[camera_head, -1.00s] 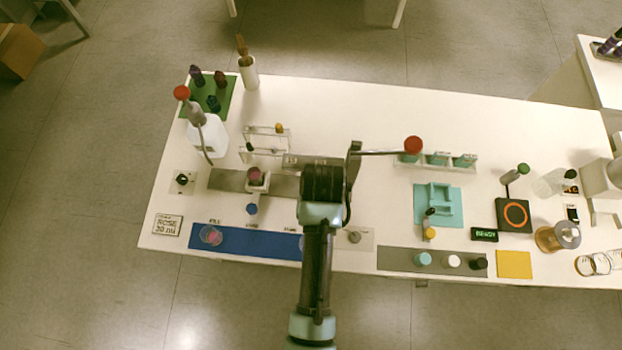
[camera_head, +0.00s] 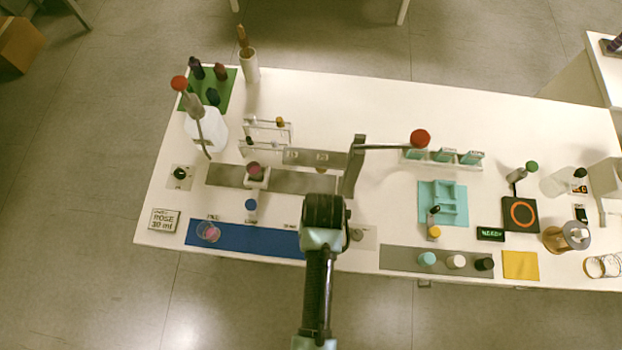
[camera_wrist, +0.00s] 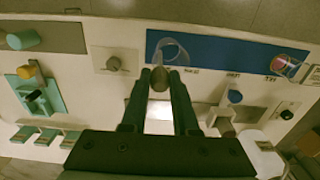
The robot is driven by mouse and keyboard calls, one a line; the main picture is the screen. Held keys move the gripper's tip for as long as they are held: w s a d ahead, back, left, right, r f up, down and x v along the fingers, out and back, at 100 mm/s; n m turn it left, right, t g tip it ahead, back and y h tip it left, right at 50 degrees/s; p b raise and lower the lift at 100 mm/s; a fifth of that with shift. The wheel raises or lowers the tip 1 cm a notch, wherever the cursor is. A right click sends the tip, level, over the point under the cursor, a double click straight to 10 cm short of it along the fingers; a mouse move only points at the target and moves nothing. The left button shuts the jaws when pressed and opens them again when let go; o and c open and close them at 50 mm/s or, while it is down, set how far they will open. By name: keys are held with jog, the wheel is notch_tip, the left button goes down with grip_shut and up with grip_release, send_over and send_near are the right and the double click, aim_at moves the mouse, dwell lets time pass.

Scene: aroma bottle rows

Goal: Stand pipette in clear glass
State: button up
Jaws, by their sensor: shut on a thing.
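My gripper (camera_wrist: 160,73) is shut on the pipette, whose rounded grey-brown bulb (camera_wrist: 160,82) sits between the fingertips in the wrist view. The pipette's stem is hidden below the bulb. The clear glass (camera_wrist: 175,50) stands on the blue mat (camera_wrist: 215,48), just beyond the fingertips. The bulb overlaps the glass's near edge in this view; I cannot tell whether the stem is inside it. In the head view my black wrist hides the fingers, pipette and clear glass at the right end of the blue mat (camera_head: 260,240).
A glass with pink contents (camera_head: 208,232) stands at the mat's other end. A lever with a red ball (camera_head: 419,138) rises behind my wrist. A blue-topped item (camera_head: 251,205) stands behind the mat.

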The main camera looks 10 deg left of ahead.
jog(key=shift+f, duration=0.1)
jog(key=o, duration=0.8)
jog(key=shift+c, duration=0.2)
notch_tip(320, 180, up, 13)
dwell(0.5)
